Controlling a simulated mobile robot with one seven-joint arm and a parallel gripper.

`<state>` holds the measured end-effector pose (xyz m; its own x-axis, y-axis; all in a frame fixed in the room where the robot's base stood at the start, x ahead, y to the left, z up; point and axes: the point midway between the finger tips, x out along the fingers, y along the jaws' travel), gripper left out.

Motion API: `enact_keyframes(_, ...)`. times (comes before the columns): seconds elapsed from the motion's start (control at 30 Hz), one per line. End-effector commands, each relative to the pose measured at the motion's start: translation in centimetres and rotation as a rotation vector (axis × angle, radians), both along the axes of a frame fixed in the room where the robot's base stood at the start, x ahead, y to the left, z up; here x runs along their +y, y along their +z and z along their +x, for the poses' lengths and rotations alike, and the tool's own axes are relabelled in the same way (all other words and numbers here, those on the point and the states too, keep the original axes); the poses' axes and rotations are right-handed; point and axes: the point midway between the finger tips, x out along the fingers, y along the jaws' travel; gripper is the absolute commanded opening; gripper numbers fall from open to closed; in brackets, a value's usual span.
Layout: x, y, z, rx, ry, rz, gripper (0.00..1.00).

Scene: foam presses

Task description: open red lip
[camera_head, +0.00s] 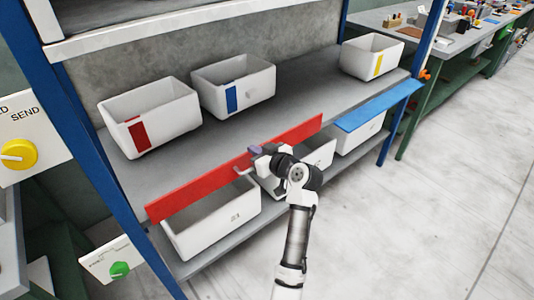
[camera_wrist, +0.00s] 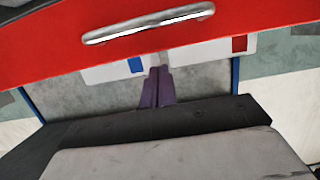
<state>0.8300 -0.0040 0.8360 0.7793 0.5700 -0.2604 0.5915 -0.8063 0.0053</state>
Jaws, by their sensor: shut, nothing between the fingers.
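The red lip (camera_head: 200,187) is a long red board along the front edge of the upper shelf, its broad face towards me. It spans above the lower bins. A metal bar handle sits on its face, seen clearly in the wrist view (camera_wrist: 148,25) and partly in the head view beside my gripper. My gripper (camera_head: 256,150) is at the lip's middle, near the handle and its top edge. In the wrist view my purple fingers (camera_wrist: 160,72) are together, empty and apart from the handle. My wrist covers part of the lip's surroundings.
White bins with red (camera_head: 150,117), blue (camera_head: 234,87) and yellow (camera_head: 372,56) marks stand on the upper shelf. A blue lip (camera_head: 379,106) is at the right. White bins (camera_head: 212,220) stand below. A blue post (camera_head: 105,150) bounds the left. Floor is clear at the right.

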Motion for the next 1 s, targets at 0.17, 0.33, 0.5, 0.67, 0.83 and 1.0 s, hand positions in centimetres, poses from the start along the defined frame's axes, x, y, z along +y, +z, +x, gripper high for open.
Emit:
enact_keyframes(0.17,-0.4,-2.0,-0.5,0.004,-0.003,0.001,0.0)
enact_keyframes(0.33,-0.9,-3.2,-1.2,0.003,-0.001,0.0,0.0)
enact_keyframes(0.5,-1.0,-3.5,-1.3,0.0,-0.001,0.001,0.0)
enact_keyframes(0.67,-1.0,-3.5,-1.3,0.0,-0.001,0.0,0.0)
enact_keyframes(0.83,-1.0,-3.6,-1.2,-0.003,-0.001,0.002,0.0)
enact_keyframes(1.0,-1.1,-4.0,-0.8,-0.02,-0.002,0.014,0.0)
